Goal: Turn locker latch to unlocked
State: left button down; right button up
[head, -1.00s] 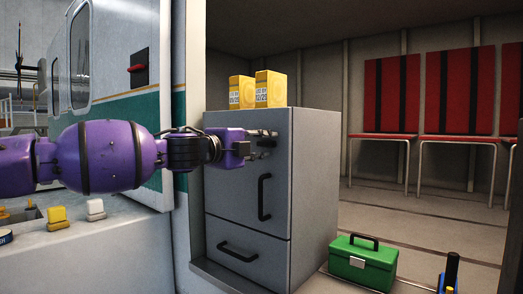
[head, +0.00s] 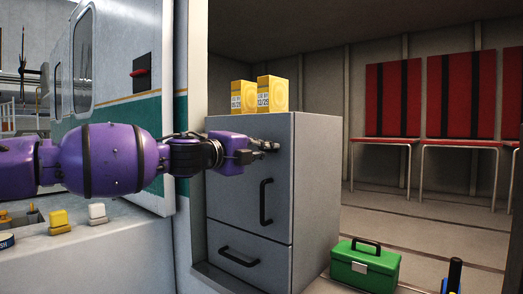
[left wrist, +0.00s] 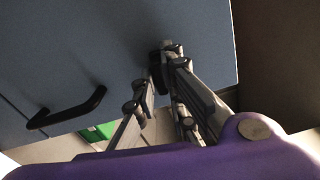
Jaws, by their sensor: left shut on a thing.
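The grey locker (head: 236,205) stands in the middle of the head view, with a black upright handle (head: 265,202) on its door and another handle on the drawer below. My left gripper (head: 271,147) reaches in from the left at the upper part of the door. In the left wrist view its fingers (left wrist: 160,80) are closed around a small dark latch (left wrist: 160,62) on the door face. The fingers hide most of the latch, so its turn angle cannot be told. The door handle also shows in the left wrist view (left wrist: 68,110). My right gripper is not in view.
Two yellow boxes (head: 257,95) stand on top of the locker. A green toolbox (head: 364,268) sits on the floor at its right. Red seats (head: 392,100) line the back wall. A white counter (head: 95,235) with small blocks lies below my left arm.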

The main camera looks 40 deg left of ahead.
pick_arm(q)
jog(key=m, duration=1.2)
jog(key=shift+m, duration=2.1)
jog(key=c, duration=1.8)
grip_release()
